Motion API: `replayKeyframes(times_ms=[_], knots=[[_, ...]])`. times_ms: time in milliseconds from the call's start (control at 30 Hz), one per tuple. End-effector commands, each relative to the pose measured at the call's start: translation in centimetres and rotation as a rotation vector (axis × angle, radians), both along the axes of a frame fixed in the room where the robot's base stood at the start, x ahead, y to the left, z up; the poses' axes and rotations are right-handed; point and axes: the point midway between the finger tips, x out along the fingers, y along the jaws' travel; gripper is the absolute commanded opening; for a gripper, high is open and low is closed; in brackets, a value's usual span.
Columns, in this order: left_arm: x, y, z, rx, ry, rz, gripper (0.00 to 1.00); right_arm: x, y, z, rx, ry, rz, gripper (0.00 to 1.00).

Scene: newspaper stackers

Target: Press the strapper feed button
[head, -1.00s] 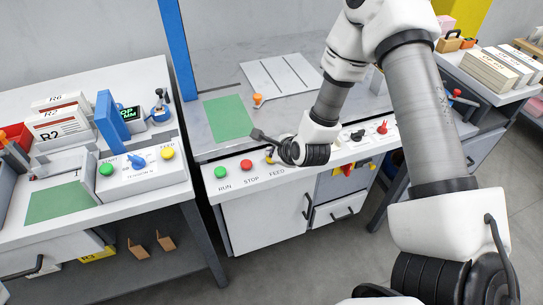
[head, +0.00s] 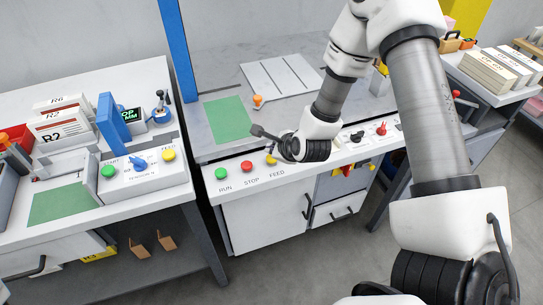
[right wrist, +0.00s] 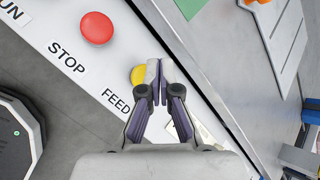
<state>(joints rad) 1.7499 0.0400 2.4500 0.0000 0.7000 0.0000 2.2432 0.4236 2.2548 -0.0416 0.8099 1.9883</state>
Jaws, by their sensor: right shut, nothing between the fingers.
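Two yellow buttons are marked FEED. One (head: 271,160) is on the middle cabinet's front strip, right of the green RUN button (head: 222,174) and red STOP button (head: 247,167). The other (head: 169,155) is on the left machine's panel, beside a blue knob (head: 139,162) and a green START button (head: 107,171). My right gripper (head: 258,131) is shut and empty, above the middle cabinet near its FEED button. In the right wrist view its fingertips (right wrist: 157,75) partly cover that yellow button (right wrist: 138,75); contact cannot be told. My left gripper is not in view.
A blue post (head: 177,55) stands between the left machine and the middle cabinet. A green mat (head: 227,120) and an orange knob (head: 258,100) are on the middle worktop. A black knob (head: 357,136) and red knob (head: 381,129) sit on the strip's right part.

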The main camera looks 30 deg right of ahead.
Motion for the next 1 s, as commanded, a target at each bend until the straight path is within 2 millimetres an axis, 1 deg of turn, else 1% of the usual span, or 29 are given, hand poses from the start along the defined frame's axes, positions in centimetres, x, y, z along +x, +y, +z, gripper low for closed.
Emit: replayKeyframes(times_ms=[33, 200, 467, 1000], knots=[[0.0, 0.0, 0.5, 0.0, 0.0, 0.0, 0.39, 0.0, 0.0, 0.6, 0.0, -0.001, 0.0, 0.0], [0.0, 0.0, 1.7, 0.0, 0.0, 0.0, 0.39, 0.0, 0.0, 2.5, 0.0, -0.003, 0.0, 0.0], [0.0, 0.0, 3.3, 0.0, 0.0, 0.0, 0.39, 0.0, 0.0, 4.8, 0.0, -0.001, -0.001, 0.0], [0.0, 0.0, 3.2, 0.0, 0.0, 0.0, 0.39, 0.0, 0.0, 4.8, 0.0, 0.0, 0.0, 0.0]])
